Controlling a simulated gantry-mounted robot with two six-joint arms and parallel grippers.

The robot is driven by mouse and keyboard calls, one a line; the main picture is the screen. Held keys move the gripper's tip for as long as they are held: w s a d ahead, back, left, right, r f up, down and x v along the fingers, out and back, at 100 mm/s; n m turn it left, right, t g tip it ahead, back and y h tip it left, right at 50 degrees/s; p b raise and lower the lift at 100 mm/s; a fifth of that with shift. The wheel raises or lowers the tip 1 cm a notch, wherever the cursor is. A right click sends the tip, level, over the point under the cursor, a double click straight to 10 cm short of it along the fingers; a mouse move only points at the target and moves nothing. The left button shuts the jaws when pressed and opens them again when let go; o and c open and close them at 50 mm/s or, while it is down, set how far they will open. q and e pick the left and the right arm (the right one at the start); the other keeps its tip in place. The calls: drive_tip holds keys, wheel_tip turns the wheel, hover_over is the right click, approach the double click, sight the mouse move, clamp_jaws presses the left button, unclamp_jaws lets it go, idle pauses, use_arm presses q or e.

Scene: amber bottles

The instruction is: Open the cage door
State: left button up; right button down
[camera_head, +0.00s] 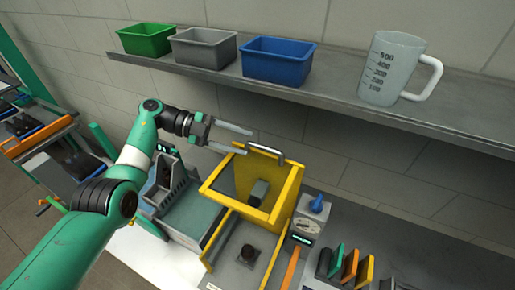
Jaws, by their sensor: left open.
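The yellow cage (282,207) stands on the bench in the middle of the view. Its yellow-framed door has a clear pane, with a grey metal handle (265,151) along the top edge. A grey block shows inside behind the pane. My left gripper (246,140) comes in from the left with its two fingers apart and empty. In the picture its fingertips are just left of the handle, with one finger above the other; I cannot tell whether they touch anything. My right gripper is not in view.
A shelf (340,97) above the cage bears green, grey and blue bins and a measuring jug (391,70). A control box with a blue knob (317,204) stands right of the cage. Coloured plates stand in a rack further right. A grey-green machine (190,208) is at left.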

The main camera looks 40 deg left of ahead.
use_arm(q)
drive_tip(key=b+v, duration=0.1)
drive_tip(key=v, duration=0.4)
idle(0.3)
